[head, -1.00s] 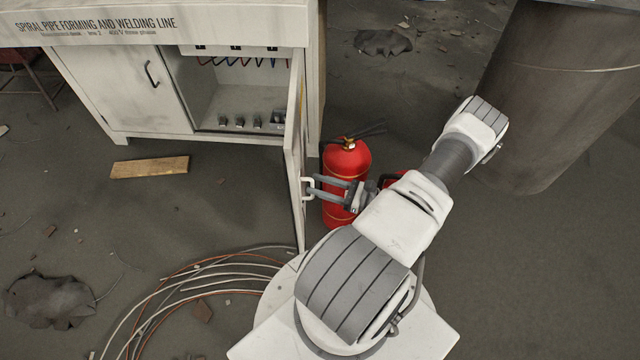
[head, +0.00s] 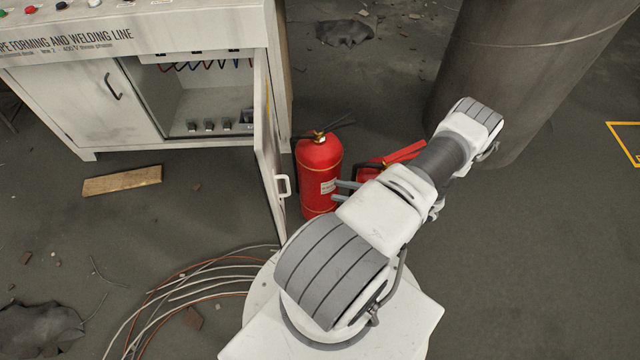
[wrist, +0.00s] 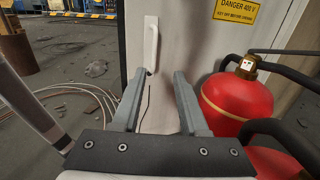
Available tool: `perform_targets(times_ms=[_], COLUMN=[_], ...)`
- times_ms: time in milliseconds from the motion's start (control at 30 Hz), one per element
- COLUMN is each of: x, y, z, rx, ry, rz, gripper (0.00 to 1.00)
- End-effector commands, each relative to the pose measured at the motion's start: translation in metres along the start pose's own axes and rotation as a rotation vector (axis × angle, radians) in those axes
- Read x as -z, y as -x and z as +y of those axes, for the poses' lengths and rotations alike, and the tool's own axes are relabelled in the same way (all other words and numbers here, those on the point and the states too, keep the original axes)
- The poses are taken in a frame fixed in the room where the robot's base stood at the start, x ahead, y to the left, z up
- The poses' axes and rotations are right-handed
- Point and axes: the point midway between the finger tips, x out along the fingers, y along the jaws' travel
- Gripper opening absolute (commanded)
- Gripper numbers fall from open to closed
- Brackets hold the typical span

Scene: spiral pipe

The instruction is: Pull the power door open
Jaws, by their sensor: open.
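The power door (head: 266,150) is a grey panel that stands swung out from the cabinet, seen nearly edge-on in the head view. Its white handle (head: 283,187) is on the door's right-hand face. In the wrist view the door (wrist: 172,75) fills the middle, with the white handle (wrist: 151,45) upright beyond my fingertips. My gripper (wrist: 158,78) is open and empty, apart from the handle. In the head view my gripper (head: 346,190) is right of the handle, its fingers partly hidden behind my arm.
The cabinet (head: 80,95) is open inside behind the door. A red fire extinguisher (head: 319,170) stands close right of the door, near my gripper. Loose cables (head: 190,287) lie on the floor at left. A big pipe (head: 500,75) stands at right.

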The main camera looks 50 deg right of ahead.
Motion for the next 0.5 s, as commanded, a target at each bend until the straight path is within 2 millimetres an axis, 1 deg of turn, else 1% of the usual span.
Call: perform_targets(times_ms=[33,200,333,500], x=[0.0,0.0,0.0,0.0], y=[0.01,0.031,0.037,0.038], z=[0.0,0.0,0.0,0.0], rx=[0.003,0.001,0.001,0.0], ry=[0.0,0.0,-0.001,-0.001], rz=[0.001,-0.001,0.0,-0.001], gripper=[0.43,0.43,0.43,0.43])
